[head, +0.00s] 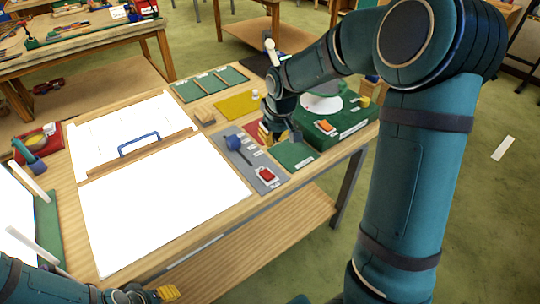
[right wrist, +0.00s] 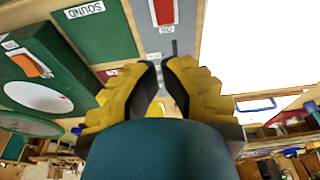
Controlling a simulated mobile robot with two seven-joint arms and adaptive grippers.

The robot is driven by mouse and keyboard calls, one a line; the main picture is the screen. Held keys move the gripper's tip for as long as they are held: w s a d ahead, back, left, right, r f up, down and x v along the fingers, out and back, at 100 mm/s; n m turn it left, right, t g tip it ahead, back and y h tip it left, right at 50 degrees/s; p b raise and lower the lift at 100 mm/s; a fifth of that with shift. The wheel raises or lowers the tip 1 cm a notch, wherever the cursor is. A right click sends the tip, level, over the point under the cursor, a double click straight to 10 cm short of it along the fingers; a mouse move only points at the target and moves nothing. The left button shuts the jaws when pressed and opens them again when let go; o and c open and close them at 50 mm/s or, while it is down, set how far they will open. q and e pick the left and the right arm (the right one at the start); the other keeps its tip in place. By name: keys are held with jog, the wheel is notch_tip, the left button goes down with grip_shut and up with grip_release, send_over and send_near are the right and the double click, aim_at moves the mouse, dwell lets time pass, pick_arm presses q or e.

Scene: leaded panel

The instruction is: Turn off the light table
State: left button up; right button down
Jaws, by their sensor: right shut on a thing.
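The light table's large panel (head: 165,215) glows plain white on the bench. The grey control plate (head: 249,158) on its right carries a blue-knobbed lever (head: 233,142) and a red switch (head: 267,174). The red switch also shows at the top of the right wrist view (right wrist: 163,12). My right gripper (head: 268,132) is beside the plate, right of the blue knob and apart from it.
A green box (head: 340,125) with a white disc and a green pad (head: 293,155) lie right of the plate. A yellow mat (head: 238,104) and a wooden block (head: 205,117) lie behind. A blue-handled white board (head: 125,128) adjoins the glowing panel. White rods stand at left.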

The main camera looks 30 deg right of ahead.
aim_at(270, 172)
jog(key=shift+s, duration=0.1)
jog(key=x, duration=0.4)
jog(key=s+b+x, duration=0.1)
jog(key=x, duration=0.7)
jog(key=shift+s+d+f, duration=0.1)
jog(key=shift+f, duration=0.3)
jog(key=shift+s+f, duration=0.1)
jog(key=shift+f, duration=0.5)
jog(key=shift+b, duration=0.3)
jog(key=f+b, duration=0.1)
jog(key=b, duration=0.2)
jog(key=shift+s+f+t, duration=0.1)
jog(key=shift+s+t, duration=0.1)
jog(key=shift+t, duration=0.2)
jog(key=shift+r+p, duration=0.25)
jog(key=shift+p, duration=0.05)
jog(key=shift+w, duration=0.2)
